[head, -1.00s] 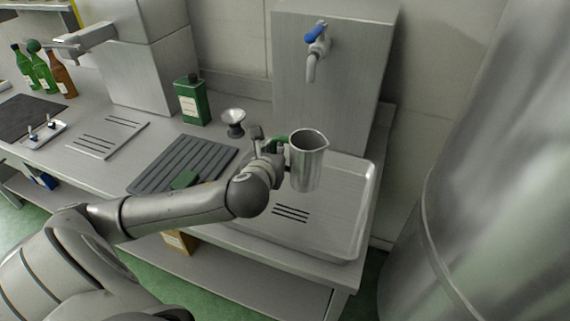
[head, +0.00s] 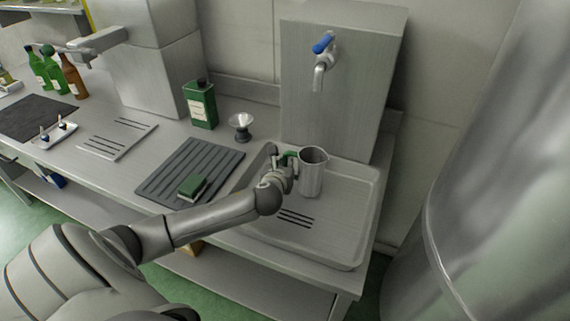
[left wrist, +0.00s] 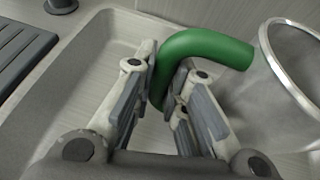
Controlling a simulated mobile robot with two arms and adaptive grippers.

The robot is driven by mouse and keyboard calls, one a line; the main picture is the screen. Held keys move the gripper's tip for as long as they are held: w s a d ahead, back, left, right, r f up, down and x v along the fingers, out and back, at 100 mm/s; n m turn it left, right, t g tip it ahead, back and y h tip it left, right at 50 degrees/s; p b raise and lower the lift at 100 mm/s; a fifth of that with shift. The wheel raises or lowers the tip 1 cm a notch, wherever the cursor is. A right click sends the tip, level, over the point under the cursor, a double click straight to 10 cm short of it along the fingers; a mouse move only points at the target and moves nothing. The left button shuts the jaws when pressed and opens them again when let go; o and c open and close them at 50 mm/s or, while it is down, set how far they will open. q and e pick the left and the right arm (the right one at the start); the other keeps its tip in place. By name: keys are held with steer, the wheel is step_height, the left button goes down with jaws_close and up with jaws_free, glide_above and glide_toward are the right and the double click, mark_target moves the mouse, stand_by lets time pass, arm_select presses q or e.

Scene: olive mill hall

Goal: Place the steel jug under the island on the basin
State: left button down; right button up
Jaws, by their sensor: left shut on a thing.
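The steel jug (head: 312,174) is upright over the shallow basin (head: 345,232), below the wall tap (head: 321,62). Its base seems at or very near the basin floor; I cannot tell whether it touches. My left gripper (head: 284,164) is shut on the jug's green handle, on the jug's left side. In the left wrist view the green handle (left wrist: 205,47) passes between the fingers (left wrist: 165,95), and the jug's rim and wall (left wrist: 285,75) show at the right. My right gripper is not in view.
Left of the basin lie a ribbed dark mat (head: 190,168) with a green sponge (head: 193,187), a small metal funnel (head: 241,125) and a green can (head: 200,104). The front and right of the basin are clear. A large steel vessel (head: 490,200) stands at the right.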

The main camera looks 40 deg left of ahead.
arm_select(q)
steer(key=shift+f, duration=0.2)
steer(key=shift+f, duration=0.1)
steer(key=c, duration=1.5)
jaws_free()
steer(key=b+v, duration=0.1)
steer(key=v, duration=1.1)
steer(key=shift+s, duration=0.1)
